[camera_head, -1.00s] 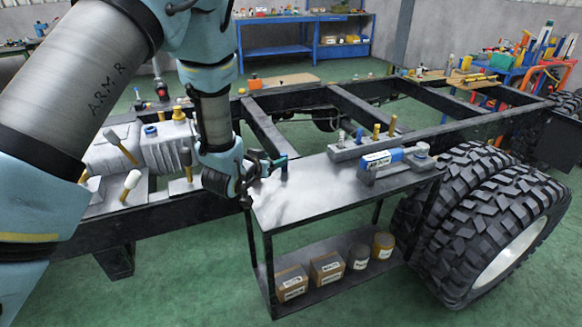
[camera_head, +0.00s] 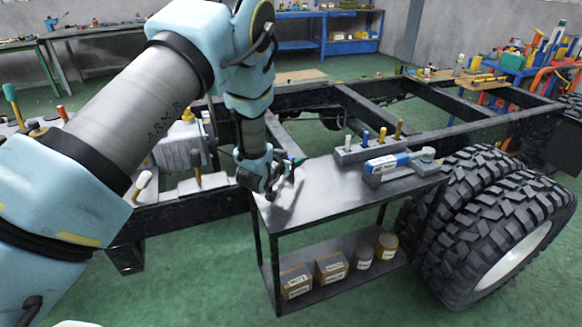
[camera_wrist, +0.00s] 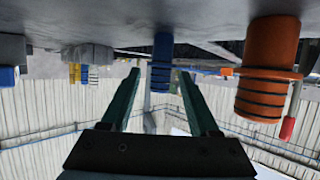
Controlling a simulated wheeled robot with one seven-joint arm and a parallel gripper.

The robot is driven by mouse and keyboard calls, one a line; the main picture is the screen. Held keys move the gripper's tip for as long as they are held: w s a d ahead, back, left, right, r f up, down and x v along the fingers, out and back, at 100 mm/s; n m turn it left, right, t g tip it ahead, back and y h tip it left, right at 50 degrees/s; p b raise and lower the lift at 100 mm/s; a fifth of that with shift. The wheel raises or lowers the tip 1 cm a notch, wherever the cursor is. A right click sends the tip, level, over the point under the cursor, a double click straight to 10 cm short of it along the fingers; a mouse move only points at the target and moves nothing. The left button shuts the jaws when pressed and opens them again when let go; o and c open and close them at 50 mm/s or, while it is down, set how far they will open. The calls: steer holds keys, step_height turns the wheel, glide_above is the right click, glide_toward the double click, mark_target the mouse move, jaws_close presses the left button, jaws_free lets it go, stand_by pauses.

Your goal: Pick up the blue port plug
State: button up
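In the wrist view, which is upside down, a blue plug (camera_wrist: 161,60) with dark rings projects from a grey surface. It lies in line with the gap between the two green fingers of my gripper (camera_wrist: 159,76). The fingers are apart, and I see no clear contact with the plug. A larger orange plug (camera_wrist: 268,60) with a red tag stands to the right. In the head view my gripper (camera_head: 295,164) is low over the left end of the grey bench (camera_head: 310,205); the plug there is hidden or too small to tell.
On the bench stand a rack (camera_head: 370,152) of several coloured pegs, one of them blue, and a blue-and-white tool (camera_head: 388,163). Boxes (camera_head: 331,267) and tins sit on the lower shelf. The chassis frame (camera_head: 450,125) and large tyres (camera_head: 485,210) surround the bench.

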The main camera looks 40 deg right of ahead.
jaws_close()
steer(key=shift+r, duration=0.1)
stand_by(0.6)
